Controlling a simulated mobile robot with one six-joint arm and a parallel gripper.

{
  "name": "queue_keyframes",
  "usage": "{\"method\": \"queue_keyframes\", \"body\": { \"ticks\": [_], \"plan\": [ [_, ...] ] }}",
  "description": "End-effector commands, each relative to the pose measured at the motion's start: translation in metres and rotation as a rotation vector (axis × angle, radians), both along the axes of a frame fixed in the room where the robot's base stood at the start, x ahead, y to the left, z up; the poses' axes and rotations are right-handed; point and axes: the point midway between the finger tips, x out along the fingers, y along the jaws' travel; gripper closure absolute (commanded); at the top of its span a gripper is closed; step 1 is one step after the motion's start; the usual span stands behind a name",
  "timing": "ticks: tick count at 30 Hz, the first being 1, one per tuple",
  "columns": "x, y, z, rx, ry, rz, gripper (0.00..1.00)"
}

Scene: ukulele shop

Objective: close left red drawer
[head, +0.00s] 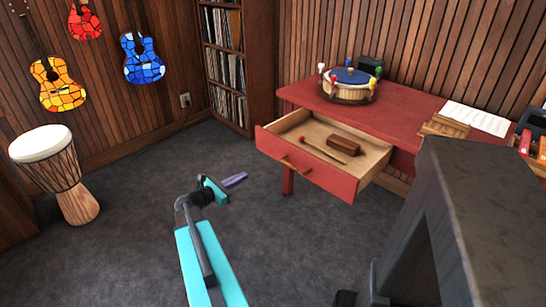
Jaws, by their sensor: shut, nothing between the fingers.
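The red drawer (344,185) at the left of the red desk (406,115) is pulled well out toward the room. Inside the drawer lie a mallet with a red tip (325,150) and a small brown block (344,145). My gripper (236,180) is shut and empty. It hangs in the air to the left of the drawer front, apart from it.
A drum (348,90) with colored knobs and a paper sheet (475,118) are on the desk. A djembe (62,170) stands at the left, and a record shelf (228,65) stands behind. Carpet (140,190) in the middle is clear.

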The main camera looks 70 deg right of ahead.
Motion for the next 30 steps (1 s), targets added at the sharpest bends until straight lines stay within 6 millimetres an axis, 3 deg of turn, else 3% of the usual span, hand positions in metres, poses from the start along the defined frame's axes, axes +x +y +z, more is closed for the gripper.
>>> {"method": "queue_keyframes", "body": {
  "ticks": [3, 9, 22, 30],
  "plan": [
    [-0.016, -0.022, 0.024, -0.038, 0.085, -0.009, 1.0],
    [-0.026, -0.034, 0.042, -0.062, 0.148, -0.015, 1.0],
    [-0.028, -0.036, 0.042, -0.061, 0.148, -0.017, 1.0],
    [-0.038, -0.055, 0.042, -0.061, 0.147, -0.019, 1.0]
  ]
}}
